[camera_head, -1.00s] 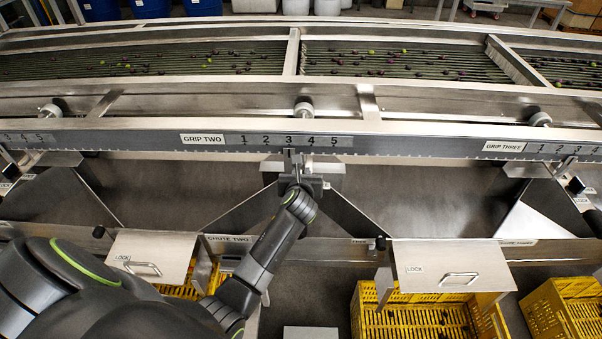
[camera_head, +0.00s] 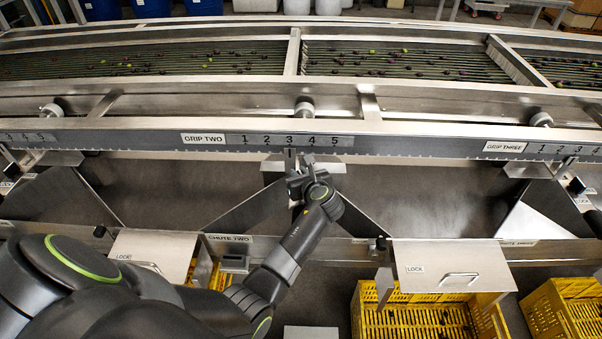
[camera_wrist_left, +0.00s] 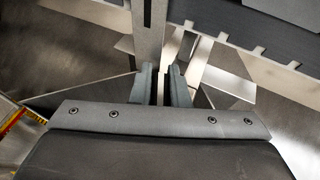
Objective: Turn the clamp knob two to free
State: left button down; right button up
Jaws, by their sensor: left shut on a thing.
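My left gripper (camera_head: 299,172) is at the metal bracket (camera_head: 290,157) that hangs below the GRIP TWO scale (camera_head: 290,140), near the mark 3. The sensed grip is on something small between the fingers, at the place of clamp knob two, but the gripper hides the knob in the head view. In the left wrist view the two grey fingertips (camera_wrist_left: 164,88) stand close together with a narrow gap, just below the upright metal bar (camera_wrist_left: 150,35). The knob's own shape and angle cannot be made out. My right gripper is not in view.
Slanted chute plates (camera_head: 345,210) flank the gripper below. The long rail and the roller bed with fruit (camera_head: 400,62) lie behind. GRIP THREE's black knob (camera_head: 576,185) is far right.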

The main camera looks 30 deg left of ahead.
pick_arm(q)
jog(key=n+g+y, duration=0.2)
jog(key=n+g, duration=0.1)
jog(key=shift+s+a+n+g, duration=0.1)
jog(key=shift+s+n+g, duration=0.05)
jog(key=shift+n+g, duration=0.25)
jog(key=n+g+b, duration=0.1)
jog(key=n+g+y+b, duration=0.1)
jog(key=g, duration=0.1)
jog(key=shift+s+a+f+n, duration=0.1)
jog(key=shift+s+n, duration=0.1)
jog(key=shift+n, duration=0.2)
jog(key=n+g+b, duration=0.3)
jog(key=g, duration=0.1)
jog(key=shift+s+f, duration=0.15)
jog(key=shift+s, duration=0.1)
jog(key=shift+s+n+g+h+b, duration=0.15)
jog(key=shift+n+g+h+b, duration=0.05)
jog(key=shift+n+g+b, duration=0.75)
jog(key=shift+s+n+g+h+b, duration=0.15)
jog(key=shift+n+g+h+b, duration=0.05)
jog(key=shift+n+g+b, duration=0.8)
jog(key=shift+s+g, duration=0.1)
jog(key=shift+g, duration=0.15)
jog(key=c, duration=1.4)
grip_release()
jog(key=shift+r, duration=0.25)
